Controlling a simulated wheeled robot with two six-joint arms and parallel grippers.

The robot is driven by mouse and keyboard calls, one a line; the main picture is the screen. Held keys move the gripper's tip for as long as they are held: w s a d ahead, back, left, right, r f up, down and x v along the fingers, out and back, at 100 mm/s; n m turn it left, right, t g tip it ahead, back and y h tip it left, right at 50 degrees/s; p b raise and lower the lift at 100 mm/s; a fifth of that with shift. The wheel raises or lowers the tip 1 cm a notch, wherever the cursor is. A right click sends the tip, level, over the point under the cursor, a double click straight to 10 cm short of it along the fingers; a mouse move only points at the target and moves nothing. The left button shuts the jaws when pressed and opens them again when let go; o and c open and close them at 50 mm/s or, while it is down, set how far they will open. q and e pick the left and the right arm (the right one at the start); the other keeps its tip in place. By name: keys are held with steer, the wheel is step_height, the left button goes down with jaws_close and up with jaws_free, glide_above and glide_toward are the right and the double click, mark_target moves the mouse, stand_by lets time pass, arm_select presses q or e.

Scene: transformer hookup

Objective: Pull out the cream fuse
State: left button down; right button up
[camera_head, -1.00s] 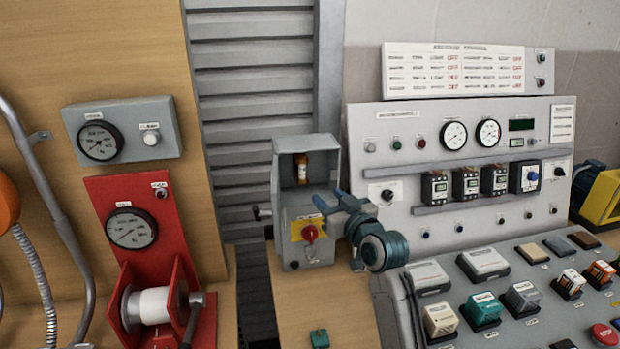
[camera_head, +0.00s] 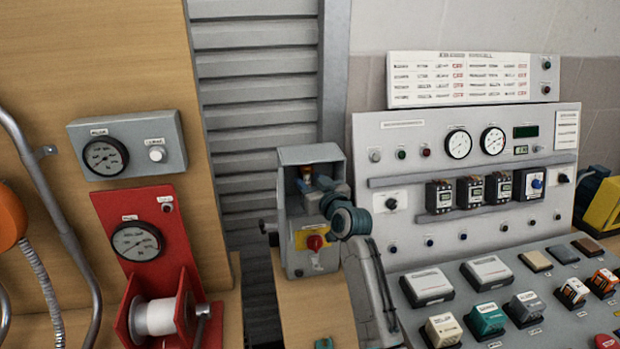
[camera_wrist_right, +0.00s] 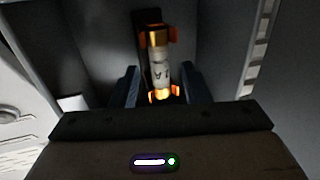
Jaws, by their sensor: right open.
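The cream fuse (camera_wrist_right: 159,68) stands upright in orange clips inside the open grey box. It has a pale labelled body and gold end caps. In the head view only its upper end (camera_head: 306,172) shows, with the rest hidden behind my right gripper (camera_head: 314,187). The grey box (camera_head: 287,232) stands on a wooden top. In the right wrist view my gripper (camera_wrist_right: 160,84) is open, with its dark fingers on either side of the fuse's lower part; I cannot tell whether they touch it. My left gripper is not in view.
A red rotary switch (camera_head: 315,242) on a yellow plate is on the box front below my gripper. A control panel (camera_head: 470,235) is to the right. A red stand with a spool (camera_head: 155,317) is to the left. A small green block (camera_head: 324,343) lies in front.

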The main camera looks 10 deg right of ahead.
steer(key=shift+w+a+f, duration=0.1)
steer(key=shift+w, duration=0.2)
jaws_close()
steer(key=c, duration=0.7)
jaws_free()
steer(key=shift+c, duration=0.2)
jaws_close()
steer(key=shift+s, duration=0.1)
steer(key=shift+s, duration=0.1)
steer(key=shift+s, duration=0.15)
steer(key=shift+s+p, duration=0.4)
steer(key=shift+s, duration=0.1)
